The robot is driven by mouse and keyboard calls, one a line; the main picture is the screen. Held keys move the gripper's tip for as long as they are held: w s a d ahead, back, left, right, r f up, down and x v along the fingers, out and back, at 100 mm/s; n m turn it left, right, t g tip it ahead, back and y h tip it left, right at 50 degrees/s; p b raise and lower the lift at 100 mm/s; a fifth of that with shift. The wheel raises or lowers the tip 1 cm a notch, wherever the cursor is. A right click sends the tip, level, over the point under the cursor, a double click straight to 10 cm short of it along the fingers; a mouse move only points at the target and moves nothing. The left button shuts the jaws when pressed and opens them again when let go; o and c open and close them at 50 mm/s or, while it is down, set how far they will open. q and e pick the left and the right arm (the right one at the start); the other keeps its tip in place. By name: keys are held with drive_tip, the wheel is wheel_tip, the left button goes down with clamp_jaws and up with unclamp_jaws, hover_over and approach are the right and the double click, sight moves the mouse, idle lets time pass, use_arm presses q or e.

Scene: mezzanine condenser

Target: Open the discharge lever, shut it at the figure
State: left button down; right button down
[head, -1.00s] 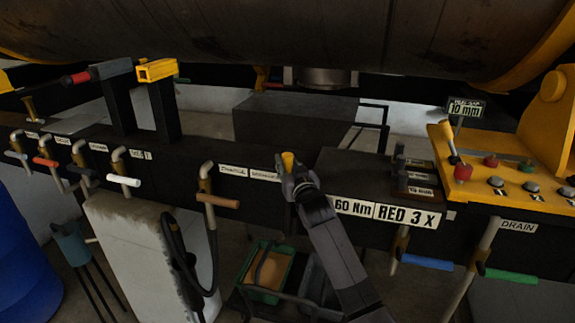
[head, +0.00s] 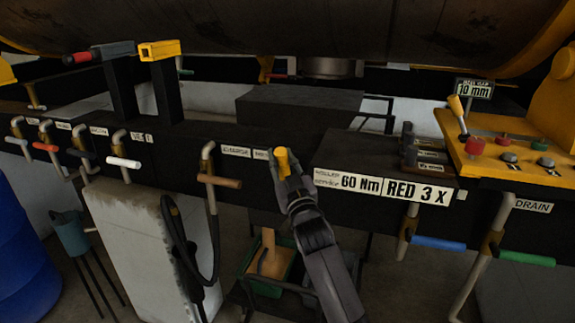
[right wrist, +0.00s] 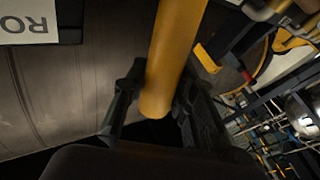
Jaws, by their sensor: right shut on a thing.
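A yellow lever handle (head: 283,160) stands at the front of the dark bench, beside small white labels (head: 236,151) too blurred to read surely. My right gripper (head: 287,172) is shut around it, its arm coming up from below. In the right wrist view the yellow handle (right wrist: 172,62) runs between the two fingers, its rounded end near the palm. Below, a tan column (head: 268,243), apparently a stream, reaches into a green container (head: 250,284). The lever's pivot is hidden by my gripper. My left gripper is not in view.
Signs reading 60 Nm (head: 361,183) and RED 3 X (head: 417,191) are right of my gripper. A brown-handled valve (head: 220,181) is close on its left. Blue (head: 438,242) and green (head: 527,258) handles project at the right. A 10 mm sign (head: 474,90) stands behind.

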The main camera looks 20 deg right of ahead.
drive_tip(key=shift+s+a+f+n+t+b, duration=0.3)
drive_tip(key=shift+s+a+f+b, duration=0.2)
drive_tip(key=shift+s+b, duration=0.1)
drive_tip(key=shift+s+r, duration=0.1)
drive_tip(key=shift+s, duration=0.05)
drive_tip(key=c, duration=1.3)
unclamp_jaws()
drive_tip(key=v, duration=1.2)
drive_tip(key=shift+d, duration=0.15)
